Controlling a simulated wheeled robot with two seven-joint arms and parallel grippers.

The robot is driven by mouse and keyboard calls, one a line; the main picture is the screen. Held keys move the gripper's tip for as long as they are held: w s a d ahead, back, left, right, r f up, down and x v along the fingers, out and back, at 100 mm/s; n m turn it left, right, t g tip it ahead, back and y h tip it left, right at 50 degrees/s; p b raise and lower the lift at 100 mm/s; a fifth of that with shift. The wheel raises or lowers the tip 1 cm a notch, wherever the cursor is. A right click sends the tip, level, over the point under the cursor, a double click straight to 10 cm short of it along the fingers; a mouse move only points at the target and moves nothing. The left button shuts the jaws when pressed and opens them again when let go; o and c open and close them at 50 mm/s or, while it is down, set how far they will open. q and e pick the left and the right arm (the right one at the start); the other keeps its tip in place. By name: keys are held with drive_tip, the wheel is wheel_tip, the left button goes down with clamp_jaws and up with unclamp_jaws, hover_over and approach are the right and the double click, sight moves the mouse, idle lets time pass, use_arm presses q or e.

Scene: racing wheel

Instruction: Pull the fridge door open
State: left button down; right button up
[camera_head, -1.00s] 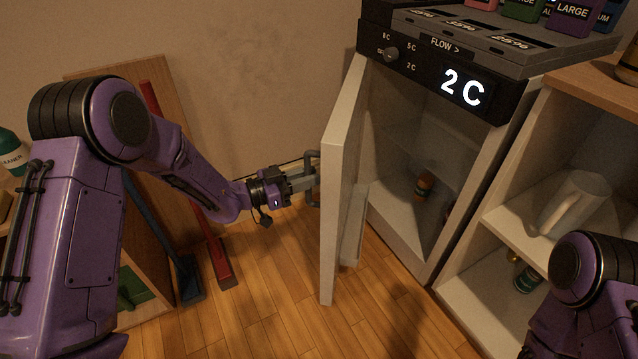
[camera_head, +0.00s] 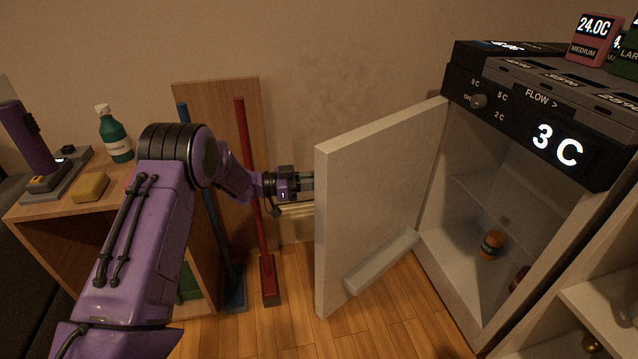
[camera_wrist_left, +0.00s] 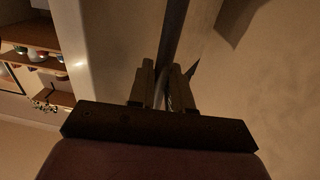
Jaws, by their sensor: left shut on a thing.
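The fridge door (camera_head: 372,190) is white and stands wide open, swung out to the left of the fridge (camera_head: 500,190). Its inner side with a low shelf faces my head camera. My left gripper (camera_head: 309,186) is at the door's outer side, its fingertips hidden behind the door edge. In the left wrist view the fingers (camera_wrist_left: 168,85) are closed around a bar-like part, the door handle (camera_wrist_left: 174,50). The fridge interior shows a small orange-brown jar (camera_head: 492,244) on its floor. The fridge display reads 3 C. My right gripper is not in view.
A wooden cabinet with a green bottle (camera_head: 115,134) and a yellow sponge (camera_head: 90,187) stands at left. Blue and red long-handled tools (camera_head: 255,190) lean by the wall behind my left arm. Wooden floor (camera_head: 400,310) is clear below the door.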

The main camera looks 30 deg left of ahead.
use_arm(q)
drive_tip(key=shift+w+d+r, duration=0.2)
drive_tip(key=shift+d+r, duration=0.05)
drive_tip(key=shift+r, duration=0.2)
drive_tip(key=c, duration=1.2)
unclamp_jaws()
drive_tip(key=shift+w+d+f, duration=0.1)
drive_tip(key=shift+w+d, duration=0.05)
drive_tip(key=shift+a+f, duration=0.2)
drive_tip(key=shift+f, duration=0.05)
drive_tip(key=p+v, duration=0.1)
drive_tip(key=v, duration=0.9)
drive_tip(key=shift+s+a+p, duration=0.2)
drive_tip(key=shift+s+p, duration=0.05)
drive_tip(key=shift+p, duration=0.1)
